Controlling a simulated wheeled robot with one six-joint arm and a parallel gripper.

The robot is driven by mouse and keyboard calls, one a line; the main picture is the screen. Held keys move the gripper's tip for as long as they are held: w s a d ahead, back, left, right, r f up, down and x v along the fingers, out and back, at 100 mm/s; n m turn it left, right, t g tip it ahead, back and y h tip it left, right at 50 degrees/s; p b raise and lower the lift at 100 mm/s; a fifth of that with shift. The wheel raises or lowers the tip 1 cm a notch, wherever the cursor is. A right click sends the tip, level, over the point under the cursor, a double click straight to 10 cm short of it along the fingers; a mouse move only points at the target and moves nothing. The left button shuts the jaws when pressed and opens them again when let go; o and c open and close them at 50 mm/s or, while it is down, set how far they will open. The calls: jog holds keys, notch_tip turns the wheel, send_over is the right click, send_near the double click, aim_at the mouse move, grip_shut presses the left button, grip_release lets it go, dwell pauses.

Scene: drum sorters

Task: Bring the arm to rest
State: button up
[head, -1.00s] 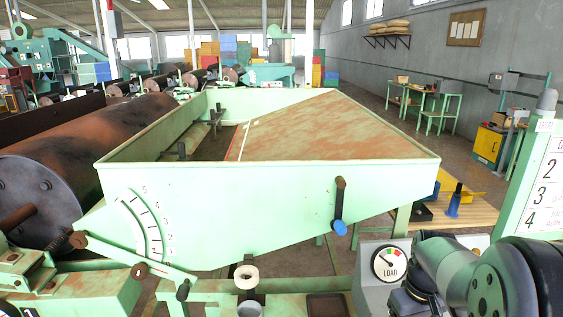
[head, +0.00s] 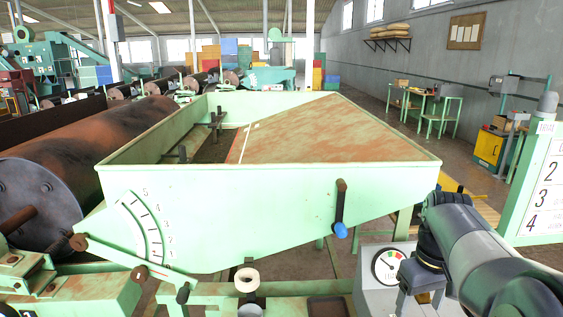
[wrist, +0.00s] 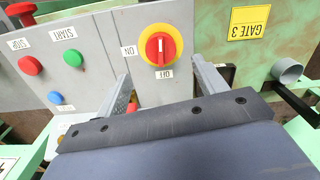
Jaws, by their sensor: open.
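My arm shows at the lower right of the head view, in front of the right end of the pale green hopper (head: 250,205). My gripper (wrist: 175,85) is in the wrist view, its two grey fingers apart with nothing between them. Its fingertips point toward a grey control panel (wrist: 100,85). The red knob on a yellow disc (wrist: 160,45), between ON and OFF labels, appears just beyond and between the fingertips. Whether a finger touches the panel cannot be told. The gripper's fingers are not clear in the head view.
The panel has a red STOP button (wrist: 29,65), a green START button (wrist: 73,58) and a blue button (wrist: 55,97). A yellow GATE 3 label (wrist: 249,25) is at the right. In the head view, a LOAD gauge (head: 388,265) and a numbered board (head: 540,185) stand close to my arm.

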notch_tip(320, 180, down, 9)
jog(key=shift+s+r, duration=0.1)
jog(key=shift+r+m, duration=0.15)
jog(key=shift+m, duration=0.25)
jog(key=m, duration=0.7)
jog(key=shift+a+b, duration=0.1)
jog(key=shift+b, duration=0.25)
jog(key=m, duration=0.3)
jog(key=shift+m+b, duration=0.35)
jog(key=shift+m, duration=0.05)
jog(key=m+b, duration=0.1)
jog(key=m, duration=0.3)
jog(key=shift+a+m, duration=0.1)
jog(key=shift+m, duration=0.2)
jog(key=shift+w+r+m, duration=0.2)
jog(key=shift+m, duration=0.2)
notch_tip(320, 180, up, 4)
jog(key=shift+f, duration=0.15)
